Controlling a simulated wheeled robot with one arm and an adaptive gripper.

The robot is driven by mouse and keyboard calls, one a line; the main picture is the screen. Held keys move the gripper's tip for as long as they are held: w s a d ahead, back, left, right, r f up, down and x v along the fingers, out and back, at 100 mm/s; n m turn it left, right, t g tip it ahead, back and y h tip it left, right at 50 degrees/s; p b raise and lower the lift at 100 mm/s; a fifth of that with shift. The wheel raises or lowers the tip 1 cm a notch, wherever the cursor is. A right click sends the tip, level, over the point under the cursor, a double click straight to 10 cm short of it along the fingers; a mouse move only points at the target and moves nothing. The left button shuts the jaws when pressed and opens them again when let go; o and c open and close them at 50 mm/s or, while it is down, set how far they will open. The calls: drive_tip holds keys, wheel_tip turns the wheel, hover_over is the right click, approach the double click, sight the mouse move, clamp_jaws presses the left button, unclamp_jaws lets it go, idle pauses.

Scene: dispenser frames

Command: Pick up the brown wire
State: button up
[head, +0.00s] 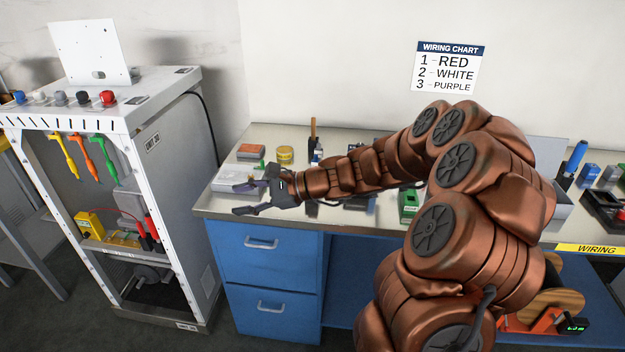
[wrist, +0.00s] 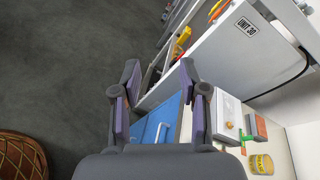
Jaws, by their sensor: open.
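I cannot make out a brown wire in either view. Yellow (head: 69,160), orange (head: 92,160) and green (head: 106,158) wire-like leads hang in the open front of the white cabinet (head: 172,150) at left. My gripper (head: 238,198) is open and empty above the left end of the workbench, pointing left toward the cabinet and apart from the leads. In the wrist view, my gripper's two fingers (wrist: 158,82) are spread with nothing between them. The cabinet's side shows ahead of them with its "UNIT 30" label (wrist: 246,26). My arm hides part of the bench.
The bench has blue drawers (head: 262,270) and carries a yellow tin (head: 285,155), a grey box (head: 232,177) and a green box (head: 410,204). Several coloured knobs, one red (head: 107,97), top the cabinet. A wiring chart (head: 447,68) hangs on the wall. Floor between cabinet and drawers is narrow.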

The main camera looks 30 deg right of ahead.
drive_tip(key=w+d+f+m+t+h, duration=0.25)
drive_tip(key=d+m, duration=0.25)
drive_tip(key=d, duration=0.4)
drive_tip(key=w+d+f+m+t+h+p, duration=0.1)
drive_tip(key=d+f+m+t+h, duration=0.2)
drive_tip(key=d, duration=0.6)
drive_tip(key=w+d+f+m+t+h, duration=0.2)
drive_tip(key=d+m, duration=0.4)
drive_tip(key=d, duration=0.3)
drive_tip(key=shift+g, duration=0.25)
drive_tip(key=shift+d+p+x, duration=0.2)
drive_tip(key=shift+p+x, duration=0.65)
drive_tip(key=shift+x, duration=0.9)
drive_tip(key=shift+d+p+x, duration=0.2)
drive_tip(key=shift+p+x, duration=0.6)
drive_tip(key=shift+x, duration=0.9)
drive_tip(key=shift+w, duration=0.1)
clamp_jaws()
